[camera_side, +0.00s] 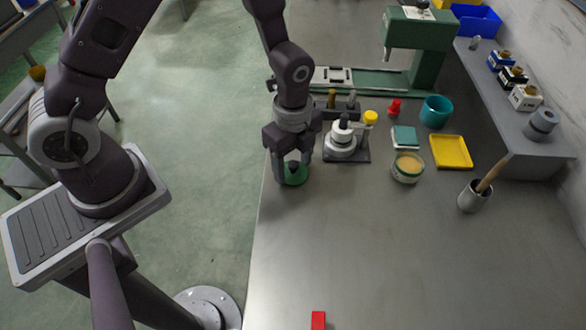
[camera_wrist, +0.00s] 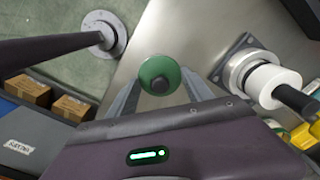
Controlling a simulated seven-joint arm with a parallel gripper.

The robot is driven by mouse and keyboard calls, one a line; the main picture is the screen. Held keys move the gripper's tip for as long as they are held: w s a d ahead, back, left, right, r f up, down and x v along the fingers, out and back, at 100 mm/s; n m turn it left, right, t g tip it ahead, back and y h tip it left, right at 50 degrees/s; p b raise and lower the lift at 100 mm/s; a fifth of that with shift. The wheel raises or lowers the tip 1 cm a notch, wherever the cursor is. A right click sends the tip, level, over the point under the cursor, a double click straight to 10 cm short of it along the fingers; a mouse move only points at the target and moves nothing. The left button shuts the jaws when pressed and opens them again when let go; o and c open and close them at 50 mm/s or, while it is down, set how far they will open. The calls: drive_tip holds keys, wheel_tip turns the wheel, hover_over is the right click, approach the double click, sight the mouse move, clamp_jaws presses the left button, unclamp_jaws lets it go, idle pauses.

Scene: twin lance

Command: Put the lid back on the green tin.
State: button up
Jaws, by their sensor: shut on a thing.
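My gripper (camera_side: 291,163) points down near the table's left edge and is shut on the green lid (camera_side: 296,180). The lid is a round green disc with a dark knob, and the fingers come down on either side of the knob. It also shows between the finger ends in the wrist view (camera_wrist: 172,69), looking roughly level. I cannot tell whether the lid touches the table or hangs just above it. The open green tin (camera_side: 406,176) stands upright to the right, pale-sided with a green rim and tan contents.
A stand with white rolls (camera_side: 341,141) and a yellow-topped post lies between my gripper and the tin. A teal box (camera_side: 404,137), yellow tray (camera_side: 464,152), teal cup (camera_side: 435,111) and grey mortar (camera_side: 472,199) surround the tin. The table's front is mostly clear, with a red block (camera_side: 318,320).

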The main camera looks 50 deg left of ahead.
sight(294, 162)
wheel_tip(294, 162, up, 10)
drive_tip(key=shift+w+f, duration=0.15)
drive_tip(key=shift+f, duration=0.1)
drive_tip(key=w+a+r+n, duration=0.9)
drive_tip(key=w+r+n, duration=0.2)
drive_tip(key=n, duration=0.2)
drive_tip(key=w+d+f+m, duration=0.2)
drive_tip(key=w+d, duration=0.2)
drive_tip(key=w, duration=0.1)
drive_tip(key=w+d+f+m, duration=0.1)
drive_tip(key=d+f+m, duration=0.4)
drive_tip(key=d, duration=0.6)
drive_tip(key=w+d+f+m, duration=0.1)
drive_tip(key=d+f+m, duration=0.2)
drive_tip(key=d+m, duration=0.55)
drive_tip(key=shift+w+d+f+n, duration=0.1)
drive_tip(key=shift+d+f+n, duration=0.3)
drive_tip(key=shift+f, duration=0.6)
drive_tip(key=shift+w+d+f+n, duration=0.1)
drive_tip(key=shift+d+f+n, duration=0.3)
drive_tip(key=shift+f, duration=0.6)
drive_tip(key=shift+d+f+n, duration=0.25)
drive_tip(key=shift+f+n, duration=0.2)
drive_tip(key=shift+f, duration=0.55)
drive_tip(key=shift+f, duration=0.1)
